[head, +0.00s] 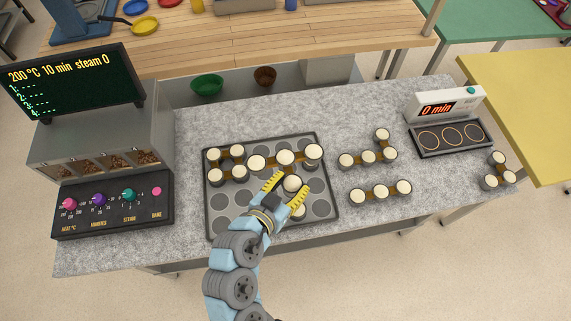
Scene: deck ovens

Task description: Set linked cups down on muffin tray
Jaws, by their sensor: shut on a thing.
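The dark muffin tray (209,215) lies on the grey counter with round wells. A linked block of cream-topped cups (228,164) sits at its back left, and a linked row of three cups (285,158) lies along its back right. My gripper (286,190), with yellow fingers, is over the tray's middle and shut on a linked cup piece (292,184). One cup top shows between the fingers and part of another shows below the right finger. The rest of the piece is hidden, and I cannot tell whether it touches the tray. Empty wells show at the front left and right.
Right of the tray lie an angled linked piece (368,157) and a row of three cups (384,192). Another piece (498,173) lies at the counter's right end. A timer unit (448,105) stands back right; a control panel (112,203) stands at left.

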